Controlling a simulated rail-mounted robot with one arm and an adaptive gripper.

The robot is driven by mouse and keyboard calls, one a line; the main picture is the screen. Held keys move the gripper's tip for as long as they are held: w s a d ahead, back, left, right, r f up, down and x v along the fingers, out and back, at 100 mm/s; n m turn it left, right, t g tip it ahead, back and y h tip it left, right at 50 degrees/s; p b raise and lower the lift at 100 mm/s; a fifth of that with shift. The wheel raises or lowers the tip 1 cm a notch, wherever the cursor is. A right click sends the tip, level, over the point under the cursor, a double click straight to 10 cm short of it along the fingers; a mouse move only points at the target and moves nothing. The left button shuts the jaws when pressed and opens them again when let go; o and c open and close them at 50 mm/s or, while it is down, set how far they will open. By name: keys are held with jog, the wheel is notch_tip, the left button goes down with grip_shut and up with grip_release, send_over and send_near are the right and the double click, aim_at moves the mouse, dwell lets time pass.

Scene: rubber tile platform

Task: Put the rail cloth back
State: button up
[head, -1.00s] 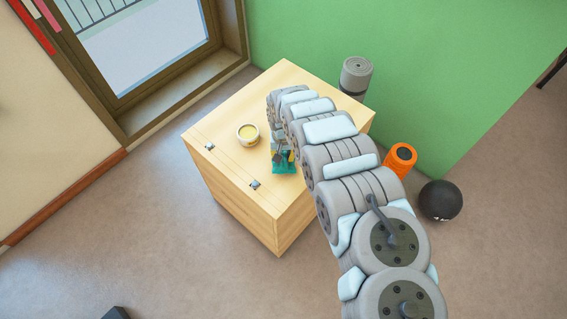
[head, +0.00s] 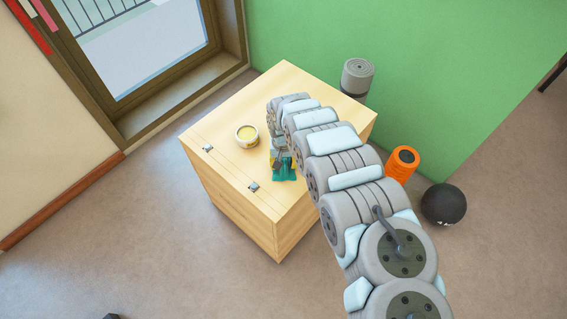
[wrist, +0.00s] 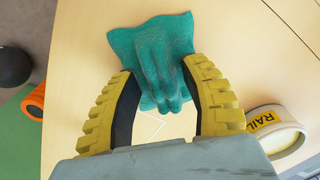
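The teal cloth (head: 284,170) is near the front edge of the wooden box top. In the wrist view the cloth (wrist: 150,38) is bunched into ridged folds, with its corners spread out. My gripper (wrist: 157,72) has yellow ribbed fingers with dark inner pads. Its fingertips press the cloth from both sides and gather it between them. I cannot tell whether the cloth is clear of the surface. A thin pale outline (wrist: 152,127) shows on the wood between the fingers.
A round tin (head: 247,136) with a yellow label reading "RAIL" (wrist: 264,121) stands beside the gripper on the wooden box (head: 225,165). Two metal hinges line its front edge. A grey roll (head: 357,77), an orange roller (head: 402,162) and a black ball (head: 443,203) stand behind or right.

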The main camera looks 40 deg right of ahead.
notch_tip(320, 180, up, 12)
jog(key=p, duration=0.4)
jog(key=shift+r+p, duration=0.15)
jog(key=shift+p, duration=0.25)
jog(key=shift+w, duration=0.1)
